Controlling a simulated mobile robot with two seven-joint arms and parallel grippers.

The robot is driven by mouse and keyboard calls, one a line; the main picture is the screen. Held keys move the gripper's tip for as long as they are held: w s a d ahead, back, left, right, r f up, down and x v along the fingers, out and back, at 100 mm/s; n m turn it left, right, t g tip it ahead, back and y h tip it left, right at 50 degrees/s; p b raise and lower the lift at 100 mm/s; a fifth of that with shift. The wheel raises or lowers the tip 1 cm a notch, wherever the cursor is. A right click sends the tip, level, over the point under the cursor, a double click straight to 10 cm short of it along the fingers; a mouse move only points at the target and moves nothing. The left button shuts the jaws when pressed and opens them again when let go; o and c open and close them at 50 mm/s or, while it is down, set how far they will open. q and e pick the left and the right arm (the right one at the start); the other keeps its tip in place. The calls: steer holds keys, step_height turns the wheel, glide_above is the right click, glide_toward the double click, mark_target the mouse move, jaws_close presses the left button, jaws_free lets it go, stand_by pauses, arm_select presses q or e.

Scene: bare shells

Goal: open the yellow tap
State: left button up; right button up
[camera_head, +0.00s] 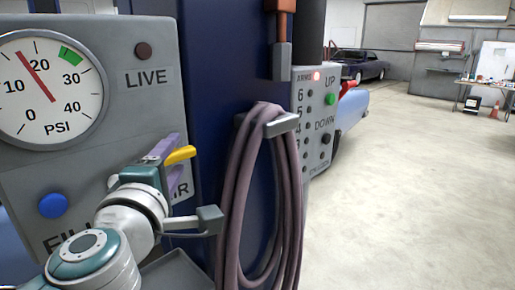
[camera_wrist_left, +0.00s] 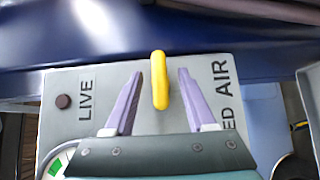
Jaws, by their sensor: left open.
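The yellow tap (camera_head: 180,155) is a short rounded lever on the grey panel (camera_head: 120,75), near the panel's right edge. It also shows in the left wrist view (camera_wrist_left: 160,82), standing between the two purple fingers. My left gripper (camera_head: 170,160) is open around the yellow tap, with a gap on each side of it and nothing clamped. The lever's base is partly hidden by my fingers in the head view. My right gripper is not in view.
The panel carries a PSI gauge (camera_head: 45,88), a dark LIVE lamp (camera_head: 143,50) and a blue button (camera_head: 53,206). A coiled hose (camera_head: 265,200) hangs on the blue column just right. A control box (camera_head: 318,120) is beyond it. Open floor (camera_head: 410,200) lies at right.

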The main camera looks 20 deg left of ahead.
arm_select(q)
steer(key=shift+w+a, duration=0.2)
steer(key=shift+w, duration=0.4)
jaws_close()
